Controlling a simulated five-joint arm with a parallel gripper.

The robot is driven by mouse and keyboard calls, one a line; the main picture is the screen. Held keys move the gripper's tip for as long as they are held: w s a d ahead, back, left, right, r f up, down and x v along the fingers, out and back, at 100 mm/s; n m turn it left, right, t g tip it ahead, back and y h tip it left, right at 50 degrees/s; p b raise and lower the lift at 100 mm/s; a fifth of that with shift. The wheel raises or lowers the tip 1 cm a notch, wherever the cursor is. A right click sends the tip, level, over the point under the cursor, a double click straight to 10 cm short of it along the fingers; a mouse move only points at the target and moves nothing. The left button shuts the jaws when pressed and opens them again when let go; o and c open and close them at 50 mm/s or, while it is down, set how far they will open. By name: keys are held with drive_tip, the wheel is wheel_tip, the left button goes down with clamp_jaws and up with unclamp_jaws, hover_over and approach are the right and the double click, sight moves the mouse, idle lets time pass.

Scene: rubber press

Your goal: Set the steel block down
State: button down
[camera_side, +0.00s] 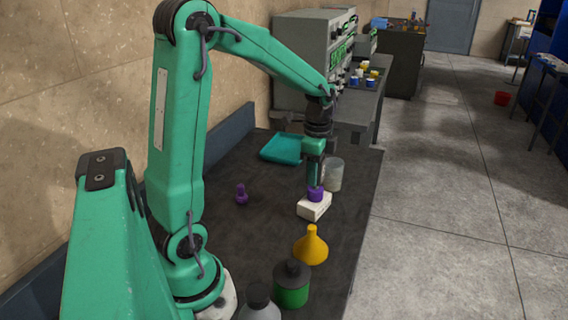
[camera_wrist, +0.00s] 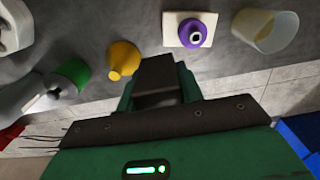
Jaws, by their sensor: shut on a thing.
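My gripper (camera_side: 315,176) points down above the table, directly over or just behind a purple piece on a white block in the side view. In the wrist view, my gripper (camera_wrist: 157,78) is shut on a dark grey block (camera_wrist: 155,72), which looks like the steel block. It sits between the two green fingers. In the side view the block cannot be made out clearly. The purple piece (camera_side: 316,194) stands on the white block (camera_side: 312,209); they also show in the wrist view as a purple ring (camera_wrist: 193,33) on a pale square. I cannot tell whether the held block touches anything.
A clear cup (camera_side: 335,175) stands close to my gripper. A yellow funnel (camera_side: 311,247), a green bottle (camera_side: 292,287) and a grey bottle (camera_side: 259,304) line the near right side. A purple knob (camera_side: 241,194) and a teal tray (camera_side: 282,149) are left. The dark table (camera_side: 268,222) is clear between.

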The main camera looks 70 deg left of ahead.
drive_tip(key=s+d+f, duration=0.3)
drive_tip(key=s+d, duration=0.3)
drive_tip(key=s, duration=0.5)
drive_tip(key=shift+s+d+f, duration=0.15)
drive_tip(key=shift+s+d, duration=0.05)
drive_tip(key=shift+s, duration=0.05)
drive_tip(key=shift+a, duration=0.1)
hover_over(260, 225)
drive_tip(key=shift+f, duration=3.5)
drive_tip(key=shift+f, duration=0.15)
drive_tip(key=shift+f, duration=1.85)
drive_tip(key=shift+f, duration=0.2)
drive_tip(key=c, duration=0.9)
unclamp_jaws()
drive_tip(key=shift+r, duration=0.15)
